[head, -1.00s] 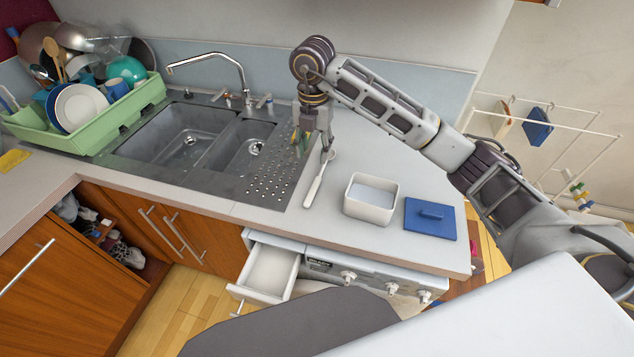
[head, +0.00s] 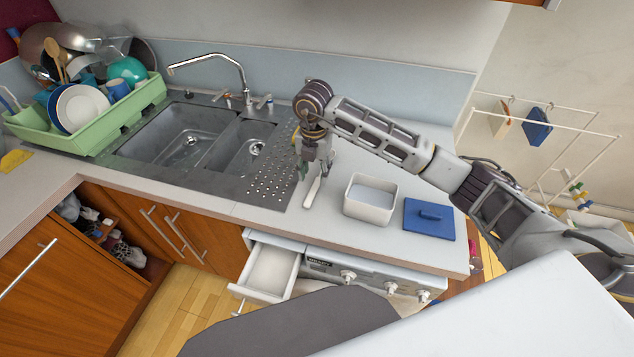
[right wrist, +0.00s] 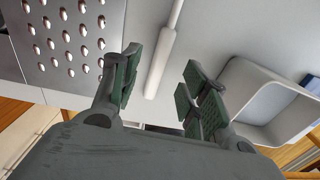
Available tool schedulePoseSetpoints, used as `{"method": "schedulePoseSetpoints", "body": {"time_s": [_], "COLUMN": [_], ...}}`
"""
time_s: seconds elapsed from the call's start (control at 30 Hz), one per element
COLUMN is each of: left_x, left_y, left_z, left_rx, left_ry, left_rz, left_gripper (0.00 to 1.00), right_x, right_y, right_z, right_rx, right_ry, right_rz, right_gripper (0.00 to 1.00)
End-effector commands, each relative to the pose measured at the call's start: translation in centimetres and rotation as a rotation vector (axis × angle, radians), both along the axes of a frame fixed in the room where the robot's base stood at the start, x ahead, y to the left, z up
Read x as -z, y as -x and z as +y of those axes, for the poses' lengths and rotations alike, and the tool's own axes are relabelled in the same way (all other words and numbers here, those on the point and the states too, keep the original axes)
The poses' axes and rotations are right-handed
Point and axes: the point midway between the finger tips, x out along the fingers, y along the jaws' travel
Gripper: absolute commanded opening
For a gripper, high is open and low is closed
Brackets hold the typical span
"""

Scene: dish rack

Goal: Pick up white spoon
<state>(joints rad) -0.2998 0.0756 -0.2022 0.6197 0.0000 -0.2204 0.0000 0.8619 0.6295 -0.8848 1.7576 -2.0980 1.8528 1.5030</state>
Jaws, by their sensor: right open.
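The white spoon (head: 313,191) lies on the counter between the drainboard's perforated end and the white container. In the head view its upper part is hidden behind my right gripper (head: 315,172). In the right wrist view, the spoon's handle (right wrist: 162,60) runs down between the two fingers of the right gripper (right wrist: 158,88), apart from both. The right gripper is open and empty, pointing down over the spoon. My left gripper is not in view.
An open white container (head: 370,205) and its blue lid (head: 429,219) are right of the spoon. The steel sink (head: 180,140) and green dish rack (head: 120,112) are left. An open drawer (head: 268,270) sticks out below the counter.

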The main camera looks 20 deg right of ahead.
Motion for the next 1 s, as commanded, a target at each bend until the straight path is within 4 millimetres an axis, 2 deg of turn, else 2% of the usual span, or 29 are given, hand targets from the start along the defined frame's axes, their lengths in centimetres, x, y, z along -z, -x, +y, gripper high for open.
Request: {"method": "schedulePoseSetpoints", "body": {"time_s": [0.37, 0.8, 1.0], "left_x": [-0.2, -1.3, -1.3], "left_y": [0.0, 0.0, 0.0], "left_z": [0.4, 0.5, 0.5], "left_rx": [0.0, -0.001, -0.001], "left_ry": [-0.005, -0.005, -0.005], "left_rz": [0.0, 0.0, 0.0], "left_gripper": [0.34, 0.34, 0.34], "right_x": [0.6, 4.7, 5.2], "right_y": [0.1, 0.4, 0.3], "right_z": [0.1, 0.2, 0.2], "right_rx": [0.0, 0.0, -0.001], "right_ry": [0.0, 0.0, 0.0], "right_rz": [0.001, 0.003, 0.0], "right_gripper": [0.45, 0.45, 0.45]}}
